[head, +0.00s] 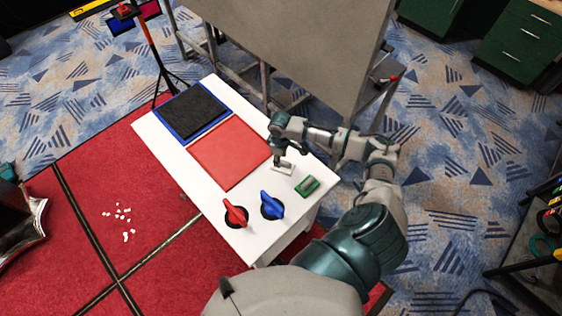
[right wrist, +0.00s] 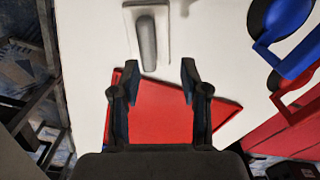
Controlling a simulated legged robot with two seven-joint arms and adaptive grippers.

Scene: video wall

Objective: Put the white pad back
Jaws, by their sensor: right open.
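The white pad (head: 283,168), a small pale plate with a grey upright handle, sits on the white table toward its right side, just right of the red square. It also shows at the top of the right wrist view (right wrist: 147,42), with its handle just beyond the fingertips. My right gripper (head: 279,156) hangs close over the pad and partly hides it. In the right wrist view its two fingers (right wrist: 159,72) are spread apart with nothing between them; the red square lies below. My left gripper is in neither view.
On the white table (head: 160,135) lie a red square (head: 230,152) and a black square in a blue frame (head: 192,110). A green block (head: 307,186), a blue knob (head: 271,205) and a red knob (head: 236,213) stand near. A large grey panel (head: 290,45) rises behind.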

